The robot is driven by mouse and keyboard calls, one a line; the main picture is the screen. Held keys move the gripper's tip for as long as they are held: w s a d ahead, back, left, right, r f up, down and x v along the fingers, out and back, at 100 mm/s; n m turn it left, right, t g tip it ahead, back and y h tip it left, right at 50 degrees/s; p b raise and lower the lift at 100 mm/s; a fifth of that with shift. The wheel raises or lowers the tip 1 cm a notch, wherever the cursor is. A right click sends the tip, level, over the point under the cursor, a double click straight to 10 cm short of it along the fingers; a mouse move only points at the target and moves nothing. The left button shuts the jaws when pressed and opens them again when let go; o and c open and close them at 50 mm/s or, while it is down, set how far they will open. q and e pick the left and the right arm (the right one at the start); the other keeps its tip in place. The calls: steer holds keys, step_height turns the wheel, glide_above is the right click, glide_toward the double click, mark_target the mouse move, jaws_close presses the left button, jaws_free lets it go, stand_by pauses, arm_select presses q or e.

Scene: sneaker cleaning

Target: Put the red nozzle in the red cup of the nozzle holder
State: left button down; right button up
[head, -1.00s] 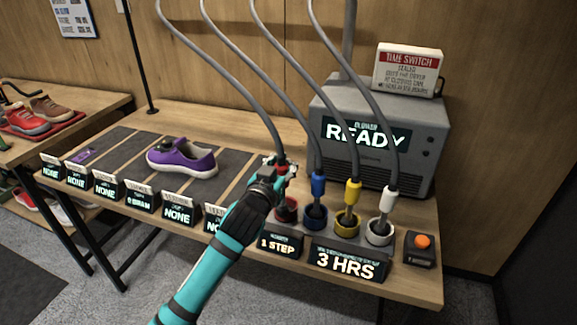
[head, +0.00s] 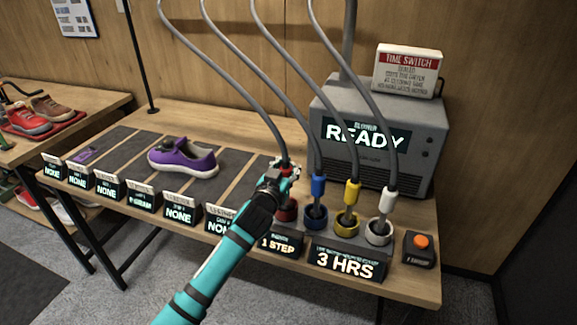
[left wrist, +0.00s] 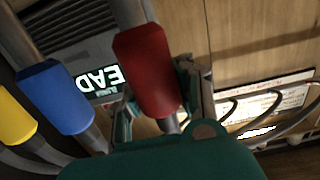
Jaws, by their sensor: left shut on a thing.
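The red nozzle (left wrist: 147,70) hangs on its grey hose between the fingers of my left gripper (head: 284,170), which is shut on it. In the head view the red nozzle (head: 285,162) is just above the red cup (head: 287,209) of the nozzle holder, at the left end of the row. My gripper and arm partly cover the red cup. I cannot tell whether the nozzle's tip is inside the cup. My right gripper is not in view.
The blue nozzle (head: 318,186), yellow nozzle (head: 352,193) and white nozzle (head: 387,203) stand in their cups to the right. Behind is the grey blower box (head: 385,160) reading READY. A purple sneaker (head: 184,158) lies left. An orange button (head: 421,242) is at the right.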

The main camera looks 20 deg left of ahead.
arm_select(q)
steer(key=c, duration=1.2)
jaws_free()
steer(key=s, duration=0.8)
steer(key=s+r+b, duration=0.1)
steer(key=s, duration=0.3)
steer(key=shift+a, duration=0.25)
